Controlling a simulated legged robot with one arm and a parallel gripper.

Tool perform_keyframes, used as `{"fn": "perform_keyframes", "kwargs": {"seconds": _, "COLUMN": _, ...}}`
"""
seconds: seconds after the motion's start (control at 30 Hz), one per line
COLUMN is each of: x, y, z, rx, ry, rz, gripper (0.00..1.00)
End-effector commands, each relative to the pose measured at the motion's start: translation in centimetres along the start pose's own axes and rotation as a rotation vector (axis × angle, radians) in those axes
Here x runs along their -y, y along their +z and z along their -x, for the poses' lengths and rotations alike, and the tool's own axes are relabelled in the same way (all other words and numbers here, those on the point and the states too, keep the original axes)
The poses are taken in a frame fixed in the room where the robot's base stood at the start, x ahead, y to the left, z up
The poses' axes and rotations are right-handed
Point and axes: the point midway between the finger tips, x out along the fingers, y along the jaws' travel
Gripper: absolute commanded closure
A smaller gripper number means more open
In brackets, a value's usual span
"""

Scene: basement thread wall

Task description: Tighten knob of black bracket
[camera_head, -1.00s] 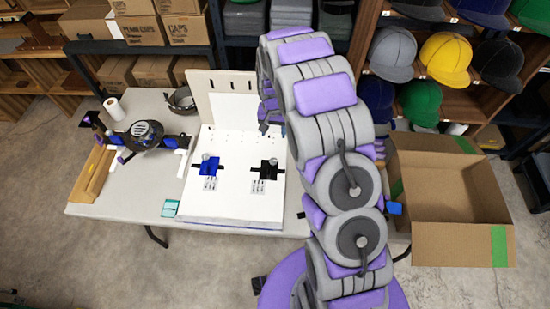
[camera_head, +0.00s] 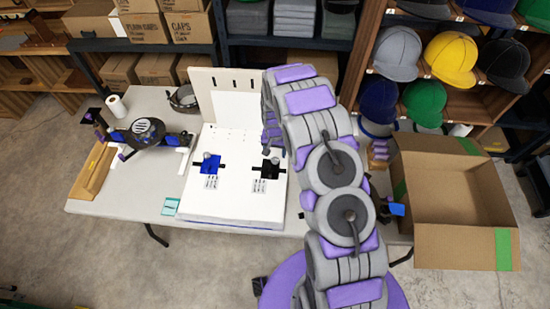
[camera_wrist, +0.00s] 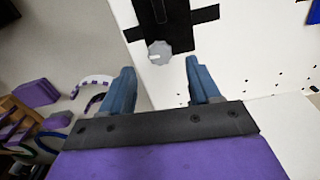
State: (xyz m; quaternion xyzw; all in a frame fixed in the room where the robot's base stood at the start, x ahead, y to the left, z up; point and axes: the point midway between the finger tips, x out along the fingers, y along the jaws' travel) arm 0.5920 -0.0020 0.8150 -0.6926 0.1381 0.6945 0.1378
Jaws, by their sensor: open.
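The black bracket (camera_head: 270,169) sits on the right part of the white board (camera_head: 235,205) on the table. It has a small grey knob, seen close up in the wrist view (camera_wrist: 159,52) below the black bracket's body (camera_wrist: 166,28). A light mark shows on the knob's left side. My gripper (camera_wrist: 157,70) is open and empty, with its two blue-grey fingers apart. In the wrist picture the fingertips lie just below the knob, one to each side; I cannot tell the depth gap. In the head view my arm's end is just above the black bracket, and the fingers are not clear.
A blue bracket (camera_head: 210,164) sits left of the black one. A white upright panel (camera_head: 225,100) stands behind the board. An open cardboard box (camera_head: 445,205) stands at right.

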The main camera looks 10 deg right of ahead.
Motion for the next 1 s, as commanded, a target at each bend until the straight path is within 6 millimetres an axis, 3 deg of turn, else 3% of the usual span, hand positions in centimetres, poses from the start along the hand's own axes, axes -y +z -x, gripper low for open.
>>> {"fn": "perform_keyframes", "kwargs": {"seconds": 0.1, "x": 0.0, "y": 0.0, "z": -2.2, "rx": 0.000, "ry": 0.000, "rz": 0.000, "gripper": 0.38}}
{"fn": "perform_keyframes", "kwargs": {"seconds": 0.3, "x": 0.0, "y": 0.1, "z": -4.2, "rx": 0.000, "ry": 0.000, "rz": -0.001, "gripper": 0.38}}
{"fn": "perform_keyframes", "kwargs": {"seconds": 0.7, "x": 0.0, "y": 0.0, "z": -4.7, "rx": -0.002, "ry": -0.001, "rz": 0.000, "gripper": 0.39}}
{"fn": "perform_keyframes", "kwargs": {"seconds": 1.0, "x": 0.0, "y": 0.0, "z": -4.7, "rx": -0.002, "ry": -0.001, "rz": 0.000, "gripper": 0.68}}
